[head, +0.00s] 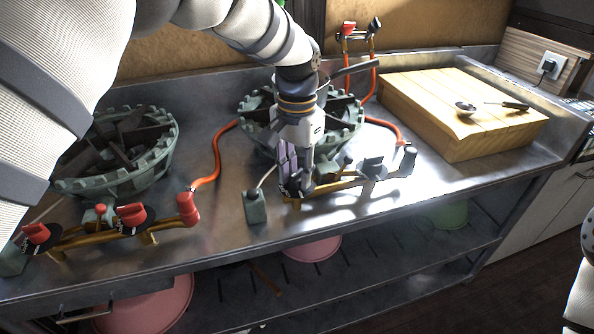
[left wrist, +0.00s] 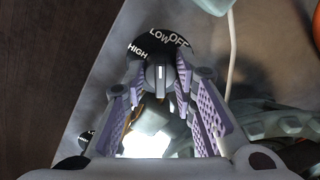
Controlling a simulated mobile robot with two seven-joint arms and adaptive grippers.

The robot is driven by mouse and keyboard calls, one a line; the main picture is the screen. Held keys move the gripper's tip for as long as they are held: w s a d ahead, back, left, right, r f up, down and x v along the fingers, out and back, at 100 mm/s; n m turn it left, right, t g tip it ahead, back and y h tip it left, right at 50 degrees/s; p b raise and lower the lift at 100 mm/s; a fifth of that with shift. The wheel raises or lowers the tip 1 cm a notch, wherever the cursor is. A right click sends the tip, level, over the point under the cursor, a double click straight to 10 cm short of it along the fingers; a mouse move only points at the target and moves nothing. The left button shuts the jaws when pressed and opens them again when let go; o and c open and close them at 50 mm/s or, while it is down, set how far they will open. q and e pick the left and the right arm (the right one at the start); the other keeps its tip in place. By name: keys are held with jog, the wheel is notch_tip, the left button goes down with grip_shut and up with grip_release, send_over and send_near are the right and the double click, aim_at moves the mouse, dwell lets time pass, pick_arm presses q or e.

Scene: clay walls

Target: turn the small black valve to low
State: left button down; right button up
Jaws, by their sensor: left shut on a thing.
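My left gripper (head: 296,188) reaches down to the front of the right burner, at the left end of a brass gas pipe (head: 340,185). In the left wrist view the gripper (left wrist: 158,85) has its two purple padded fingers on either side of a small black valve knob (left wrist: 159,78), shut on it. The knob's white mark points up the picture, roughly toward LOW on the black dial (left wrist: 158,46), which also reads HIGH and OFF. In the head view the gripper mostly hides this valve. My right gripper is not in view.
Another black valve (head: 374,167) sits to the right on the same pipe. Red valves (head: 131,215) stand in front of the left burner (head: 125,150). A wooden block (head: 450,125) with a ladle is at right. An orange hose (head: 218,155) runs between the burners.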

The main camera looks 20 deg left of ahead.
aim_at(297, 172)
pick_arm(q)
jog(key=shift+f, duration=0.1)
jog(key=c, duration=1.3)
grip_release()
notch_tip(297, 172, up, 12)
